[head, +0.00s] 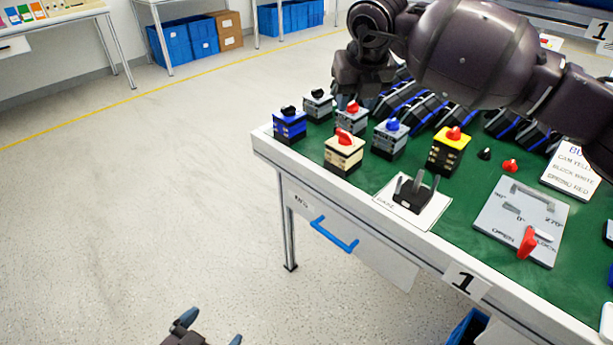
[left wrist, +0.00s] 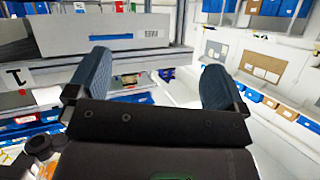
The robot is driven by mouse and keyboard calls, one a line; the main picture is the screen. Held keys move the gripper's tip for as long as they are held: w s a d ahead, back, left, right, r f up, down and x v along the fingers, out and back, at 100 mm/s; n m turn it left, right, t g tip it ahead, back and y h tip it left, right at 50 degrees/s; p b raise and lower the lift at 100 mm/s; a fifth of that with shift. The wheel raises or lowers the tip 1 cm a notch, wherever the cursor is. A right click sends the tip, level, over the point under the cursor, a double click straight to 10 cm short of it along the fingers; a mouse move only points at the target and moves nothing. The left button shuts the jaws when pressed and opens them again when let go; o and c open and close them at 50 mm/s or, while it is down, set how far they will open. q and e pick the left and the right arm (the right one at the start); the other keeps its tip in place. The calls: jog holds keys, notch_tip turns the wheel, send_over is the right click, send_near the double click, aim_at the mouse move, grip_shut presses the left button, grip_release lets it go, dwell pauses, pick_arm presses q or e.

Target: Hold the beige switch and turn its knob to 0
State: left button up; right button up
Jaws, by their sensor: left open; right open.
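The beige switch (head: 343,155) stands upright near the front edge of the green table top in the head view. It has black bands and a red knob (head: 344,136) on top; I cannot read its setting. My left gripper (head: 207,328) is low over the floor, in front of the table and well away from the switch. In the left wrist view its two blue-grey fingers (left wrist: 152,75) are wide apart with nothing between them. My right arm crosses the top of the head view, and its dark end (head: 362,78) is behind the switches; its fingertips are not clear.
Other switches stand close by: blue (head: 289,125), grey with red knob (head: 351,118), grey with blue knob (head: 389,139) and yellow-topped (head: 449,152). A black pronged fixture (head: 412,197) and a grey panel (head: 490,215) lie right. A blue drawer handle (head: 334,236) sticks out in front.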

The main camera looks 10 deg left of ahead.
pick_arm(q)
jog(key=w+d+r+h, duration=0.1)
jog(key=w+d+r, duration=0.15)
jog(key=w, duration=0.25)
jog(key=w+d+r+m+t+h, duration=0.1)
jog(key=w+d+r+h, duration=0.15)
jog(key=w, duration=0.25)
jog(key=w+d+r, duration=0.2)
jog(key=w+d, duration=0.1)
jog(key=w, duration=0.1)
jog(key=m+h, duration=0.2)
jog(key=h, duration=0.2)
send_near(335, 158)
jog(key=shift+t, duration=0.4)
jog(key=x, duration=1.1)
jog(key=shift+w+d+f, duration=0.1)
jog(key=shift+d+f, duration=0.15)
jog(key=shift+f, duration=0.05)
jog(key=shift+c, duration=0.2)
